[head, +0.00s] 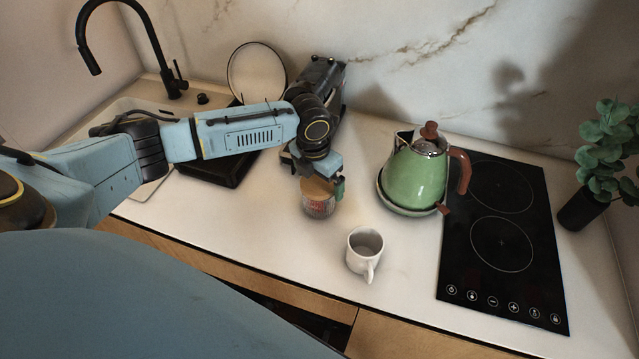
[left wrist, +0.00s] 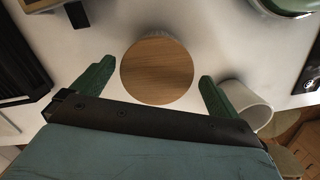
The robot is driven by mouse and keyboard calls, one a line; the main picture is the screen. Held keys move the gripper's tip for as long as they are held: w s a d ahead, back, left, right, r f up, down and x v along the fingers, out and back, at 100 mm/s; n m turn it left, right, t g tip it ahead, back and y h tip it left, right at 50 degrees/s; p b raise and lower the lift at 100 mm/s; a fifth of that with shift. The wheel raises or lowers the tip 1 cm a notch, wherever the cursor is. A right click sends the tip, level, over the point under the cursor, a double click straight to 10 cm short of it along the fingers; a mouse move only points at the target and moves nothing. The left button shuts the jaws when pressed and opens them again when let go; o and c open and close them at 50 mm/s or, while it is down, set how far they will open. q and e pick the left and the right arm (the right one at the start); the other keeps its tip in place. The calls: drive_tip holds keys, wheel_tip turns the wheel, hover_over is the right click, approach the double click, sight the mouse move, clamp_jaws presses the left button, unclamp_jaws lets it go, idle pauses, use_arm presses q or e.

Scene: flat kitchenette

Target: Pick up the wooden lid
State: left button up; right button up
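The wooden lid (left wrist: 157,71) is a round, flat, light-brown disc. It sits on top of a small jar (head: 318,204) with red marks on the counter, and in the head view my gripper hides part of it. My left gripper (head: 325,184) is right above the jar, pointing down. In the left wrist view its two green fingers (left wrist: 150,83) are spread wide, one on each side of the lid, with gaps between them and the lid. Nothing is held. My right gripper is not in view.
A white mug (head: 365,252) stands close in front and to the right of the jar. A green kettle (head: 415,175) stands to the right, beside the black hob (head: 502,243). A black drying rack (head: 215,172) with a plate (head: 256,72) is behind my left arm. The front counter edge is near.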

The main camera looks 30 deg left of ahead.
sight(319, 182)
use_arm(q)
drive_tip(key=c, duration=0.9)
wheel_tip(319, 182, up, 9)
drive_tip(key=b, duration=0.1)
drive_tip(key=shift+c, duration=0.2)
drive_tip(key=w+d+f+n+b, duration=0.1)
drive_tip(key=w+d+f+b, duration=0.1)
drive_tip(key=w+f+b, duration=0.6)
drive_tip(key=shift+n, duration=0.3)
drive_tip(key=f, duration=0.2)
drive_tip(key=f+b, duration=0.1)
drive_tip(key=f, duration=0.4)
drive_tip(key=shift+w+d+f, duration=0.1)
drive_tip(key=shift+w+f, duration=0.1)
drive_tip(key=shift+w, duration=0.1)
